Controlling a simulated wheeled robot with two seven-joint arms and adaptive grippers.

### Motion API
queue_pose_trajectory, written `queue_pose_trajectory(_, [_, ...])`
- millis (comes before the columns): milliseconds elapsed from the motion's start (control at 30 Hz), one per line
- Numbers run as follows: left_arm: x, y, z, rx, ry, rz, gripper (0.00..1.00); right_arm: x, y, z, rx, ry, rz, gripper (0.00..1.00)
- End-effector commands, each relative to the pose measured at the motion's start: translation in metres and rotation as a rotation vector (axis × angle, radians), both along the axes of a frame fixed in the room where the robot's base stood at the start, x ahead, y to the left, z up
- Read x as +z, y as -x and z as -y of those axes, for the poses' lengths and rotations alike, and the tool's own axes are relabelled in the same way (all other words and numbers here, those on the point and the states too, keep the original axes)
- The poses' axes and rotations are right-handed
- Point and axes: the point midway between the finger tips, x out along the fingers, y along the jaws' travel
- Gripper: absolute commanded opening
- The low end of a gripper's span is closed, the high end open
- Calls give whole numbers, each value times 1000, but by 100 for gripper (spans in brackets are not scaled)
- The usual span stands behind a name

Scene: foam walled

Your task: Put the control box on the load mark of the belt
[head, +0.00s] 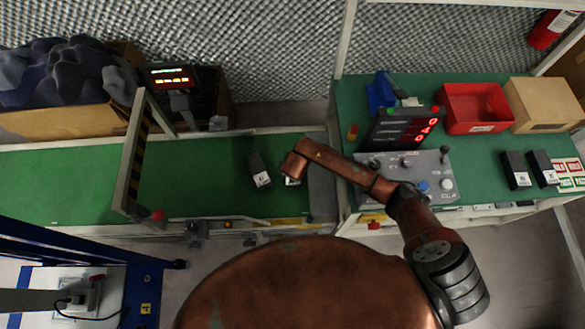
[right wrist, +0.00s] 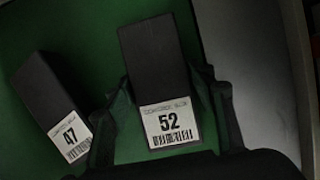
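A black control box (head: 259,170) with a white label lies on the green belt (head: 210,172); the right wrist view shows its label as 47 (right wrist: 50,105). A second black control box (right wrist: 158,75), labelled 52, lies to its right; in the head view only its label corner (head: 292,181) shows beside my arm. My right gripper (right wrist: 165,92) is over box 52, with one finger on each side of it. The fingers look spread, with narrow gaps to the box, and contact is not clear. My left gripper is not in view. I cannot make out the load mark clearly.
A striped frame (head: 135,155) spans the belt at left. At right, a green table bears a control panel (head: 410,172), a red display (head: 405,128), a red bin (head: 476,107), a cardboard box (head: 543,104) and two more black boxes (head: 516,170). The belt's middle is clear.

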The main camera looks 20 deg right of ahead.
Motion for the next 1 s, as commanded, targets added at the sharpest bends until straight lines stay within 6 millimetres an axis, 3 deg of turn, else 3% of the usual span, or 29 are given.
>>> queue_pose_trajectory(167, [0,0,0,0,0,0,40,0,0,0,0,0,0,64])
queue_pose_trajectory(567, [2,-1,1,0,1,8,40,7,2,-1,0,0,2,65])
queue_pose_trajectory(867, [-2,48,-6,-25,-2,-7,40,49,17,-6,2,-1,5,65])
queue_pose_trajectory(1000, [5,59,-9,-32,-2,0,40,78,28,-8,2,-1,6,65])
